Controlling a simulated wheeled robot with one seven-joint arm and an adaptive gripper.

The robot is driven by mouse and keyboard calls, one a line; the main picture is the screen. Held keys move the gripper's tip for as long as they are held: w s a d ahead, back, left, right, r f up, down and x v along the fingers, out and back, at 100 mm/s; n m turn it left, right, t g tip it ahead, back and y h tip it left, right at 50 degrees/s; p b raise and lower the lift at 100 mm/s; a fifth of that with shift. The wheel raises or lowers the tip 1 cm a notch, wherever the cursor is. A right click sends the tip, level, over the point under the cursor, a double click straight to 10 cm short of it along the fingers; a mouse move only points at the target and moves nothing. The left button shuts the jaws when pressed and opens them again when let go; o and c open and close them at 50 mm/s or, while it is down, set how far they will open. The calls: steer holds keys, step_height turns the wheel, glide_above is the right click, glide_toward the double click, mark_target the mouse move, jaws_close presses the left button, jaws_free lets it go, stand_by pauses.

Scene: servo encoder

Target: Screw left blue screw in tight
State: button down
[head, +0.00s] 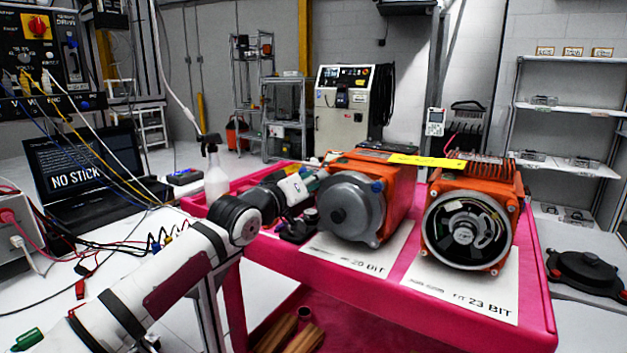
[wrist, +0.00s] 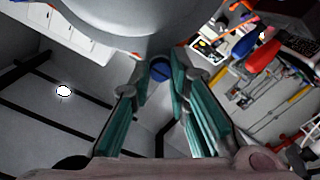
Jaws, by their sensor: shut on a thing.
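The left motor has an orange housing (head: 392,180) and a round grey end cover (head: 350,207), standing on the pink cart. The grey cover (wrist: 145,22) also fills the top of the wrist view. The left blue screw (wrist: 160,71) shows at the cover's edge, between the fingertips. My gripper (wrist: 158,80) has teal fingers closed around that screw. In the head view my arm reaches in from the lower left, and the fingertips are hard to make out beside the motor. Another blue screw (head: 377,187) sits at the cover's right edge. How deep the left screw sits cannot be told.
A second orange motor (head: 470,225) with an open encoder face stands to the right on the pink cart (head: 400,305). A spray bottle (head: 215,172) stands behind my arm. A laptop (head: 85,170) and loose cables lie on the left bench.

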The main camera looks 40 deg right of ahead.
steer(key=shift+f, duration=0.15)
steer(key=c, duration=1.5)
jaws_free()
steer(key=shift+a, duration=0.1)
steer(key=v, duration=1.2)
